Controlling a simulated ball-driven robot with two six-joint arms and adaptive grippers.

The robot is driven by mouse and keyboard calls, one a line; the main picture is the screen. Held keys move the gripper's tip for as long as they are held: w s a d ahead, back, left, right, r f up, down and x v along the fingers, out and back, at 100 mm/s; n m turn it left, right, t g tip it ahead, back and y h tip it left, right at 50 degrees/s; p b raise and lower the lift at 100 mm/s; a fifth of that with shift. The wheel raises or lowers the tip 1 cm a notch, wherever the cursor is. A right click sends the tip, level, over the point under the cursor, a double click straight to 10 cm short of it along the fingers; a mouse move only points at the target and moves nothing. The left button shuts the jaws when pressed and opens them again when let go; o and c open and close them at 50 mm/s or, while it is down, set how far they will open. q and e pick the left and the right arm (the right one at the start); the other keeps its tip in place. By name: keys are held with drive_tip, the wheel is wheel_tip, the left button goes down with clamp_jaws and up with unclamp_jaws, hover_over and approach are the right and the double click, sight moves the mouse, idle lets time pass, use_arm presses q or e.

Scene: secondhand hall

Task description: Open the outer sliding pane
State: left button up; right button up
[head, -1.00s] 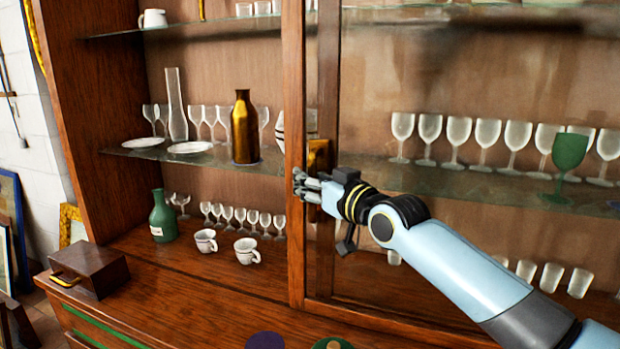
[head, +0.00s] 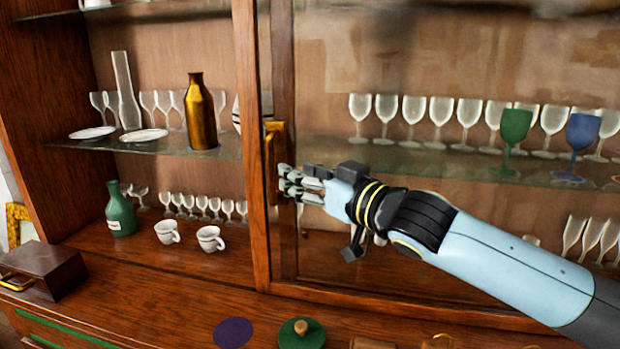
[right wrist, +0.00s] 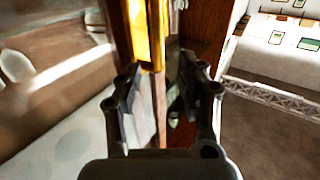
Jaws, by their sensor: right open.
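The glass-fronted cabinet has a sliding pane on the right, with a brown wooden frame (head: 283,75). A brass handle (head: 274,135) sits on the upright frame at the pane's left edge. It also shows in the right wrist view (right wrist: 147,30), at the top between and beyond my fingers. My right gripper (head: 284,184) is open, just below the handle in the head view, in front of the upright. In the right wrist view its fingers (right wrist: 160,108) are spread with the wooden edge behind them. I cannot tell whether a finger touches the handle. My left gripper is not in view.
Glasses (head: 440,112) line the shelf behind the pane. A gold bottle (head: 201,115), white cups (head: 210,238) and a green bottle (head: 120,212) stand in the left section. A brown box (head: 42,270) and a green lid (head: 301,334) lie on the front ledge.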

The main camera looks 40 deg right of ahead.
drive_tip(key=shift+s+d, duration=0.1)
drive_tip(key=shift+s, duration=0.85)
drive_tip(key=s+a+f+g+h, duration=0.1)
drive_tip(key=s+a+f+g, duration=0.2)
drive_tip(key=s+f+g, duration=0.7)
drive_tip(key=s+a+f+g+h, duration=0.1)
drive_tip(key=s+a+f+g, duration=0.45)
drive_tip(key=s, duration=0.95)
drive_tip(key=s+d+f+b, duration=0.15)
drive_tip(key=f+b, duration=0.25)
drive_tip(key=f, duration=1.3)
drive_tip(key=d+f+b, duration=0.3)
drive_tip(key=f+b, duration=0.1)
drive_tip(key=f, duration=1.2)
drive_tip(key=s+f+b, duration=0.3)
drive_tip(key=s+f, duration=0.6)
drive_tip(key=f, duration=0.3)
drive_tip(key=s+d+f+g+b, duration=0.1)
drive_tip(key=s+f+b, duration=0.3)
drive_tip(key=s+f, duration=0.6)
wheel_tip(320, 180, down, 3)
drive_tip(key=shift+r, duration=0.1)
